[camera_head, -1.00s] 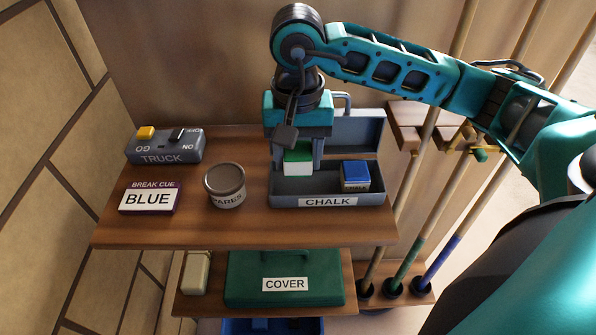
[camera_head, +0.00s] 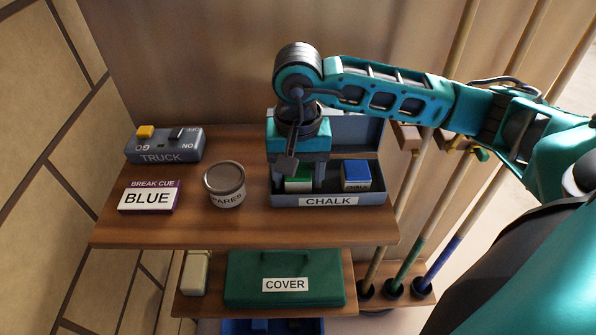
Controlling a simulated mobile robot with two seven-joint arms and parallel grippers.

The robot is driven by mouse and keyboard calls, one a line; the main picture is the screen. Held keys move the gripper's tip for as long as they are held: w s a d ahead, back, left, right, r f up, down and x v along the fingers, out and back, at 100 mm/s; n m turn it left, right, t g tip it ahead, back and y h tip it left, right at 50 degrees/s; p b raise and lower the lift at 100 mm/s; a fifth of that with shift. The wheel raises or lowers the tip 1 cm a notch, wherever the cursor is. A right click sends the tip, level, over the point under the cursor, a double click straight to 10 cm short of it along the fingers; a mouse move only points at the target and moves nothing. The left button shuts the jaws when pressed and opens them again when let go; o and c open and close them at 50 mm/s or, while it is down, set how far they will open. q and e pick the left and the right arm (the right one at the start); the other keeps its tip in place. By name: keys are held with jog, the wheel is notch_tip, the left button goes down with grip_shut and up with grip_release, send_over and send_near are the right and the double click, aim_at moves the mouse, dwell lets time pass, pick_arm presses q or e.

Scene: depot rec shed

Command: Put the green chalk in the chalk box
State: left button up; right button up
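The chalk box (camera_head: 378,199) is a grey open tray with a raised lid and a CHALK label, on the right of the upper shelf. A blue chalk (camera_head: 356,176) sits in its right part. The green chalk (camera_head: 298,184), a small cube with a green top and white front, is low inside the left part of the box. My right gripper (camera_head: 301,182) points down into the box with its fingers around the green chalk. The gripper body partly hides the chalk, so finger contact is hard to see. My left gripper is not in view.
On the upper shelf (camera_head: 250,230) stand a TRUCK switch box (camera_head: 165,150), a BLUE break cue card (camera_head: 150,197) and a SPARES tin (camera_head: 225,184). A green COVER case (camera_head: 240,285) lies on the lower shelf. Cues (camera_head: 400,270) stand at the right.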

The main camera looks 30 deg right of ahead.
jog(key=shift+r, duration=0.1)
jog(key=shift+r+p, duration=0.25)
jog(key=shift+p, duration=0.15)
notch_tip(320, 180, up, 12)
jog(key=shift+f, duration=0.15)
jog(key=shift+a, duration=0.1)
dwell(0.5)
